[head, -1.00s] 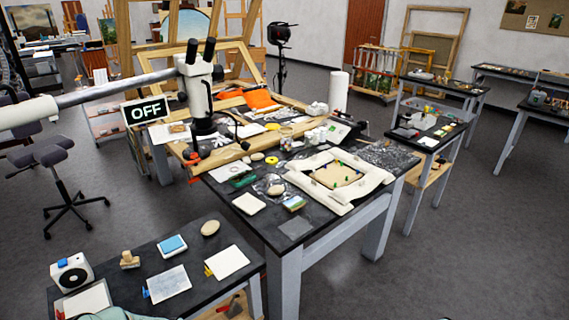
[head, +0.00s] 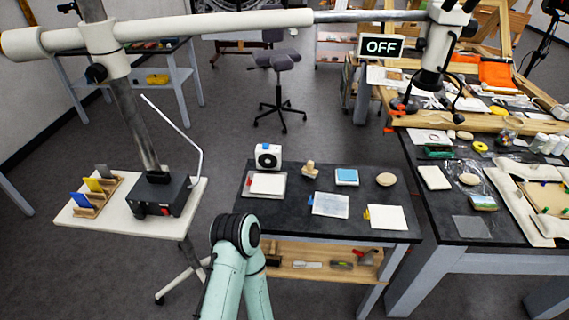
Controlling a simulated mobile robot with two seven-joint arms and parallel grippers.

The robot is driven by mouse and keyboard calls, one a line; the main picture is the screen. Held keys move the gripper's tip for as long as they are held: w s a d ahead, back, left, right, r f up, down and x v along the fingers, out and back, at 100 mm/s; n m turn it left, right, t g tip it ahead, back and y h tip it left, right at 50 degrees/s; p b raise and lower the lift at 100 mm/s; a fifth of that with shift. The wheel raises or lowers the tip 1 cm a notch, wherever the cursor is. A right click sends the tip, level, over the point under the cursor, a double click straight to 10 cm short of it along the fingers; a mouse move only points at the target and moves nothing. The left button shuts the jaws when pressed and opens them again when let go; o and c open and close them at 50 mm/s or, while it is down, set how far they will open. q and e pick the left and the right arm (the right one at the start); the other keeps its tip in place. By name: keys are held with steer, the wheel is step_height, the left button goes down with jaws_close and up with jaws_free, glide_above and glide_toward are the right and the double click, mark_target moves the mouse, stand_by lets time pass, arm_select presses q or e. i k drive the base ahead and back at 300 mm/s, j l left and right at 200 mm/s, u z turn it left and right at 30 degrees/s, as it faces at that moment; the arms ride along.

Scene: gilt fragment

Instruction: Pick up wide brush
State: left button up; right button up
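I cannot say for certain which thing is the wide brush. A small wooden-handled piece (head: 310,170) stands on the dark table (head: 290,222) and may be it, but it is too small to tell. Tools, one with a red part (head: 366,257), also lie on the wooden shelf under this table. A teal arm link of mine rises at the bottom, in front of the table's left front corner. Neither of my grippers shows in the head view.
The dark table also holds a white device (head: 268,155), a blue-topped block (head: 346,177), an oval stone (head: 386,179) and several flat sheets. A crowded worktable (head: 445,225) adjoins at right.

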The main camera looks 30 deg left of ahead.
mark_target(308, 171)
steer(key=u, duration=0.9)
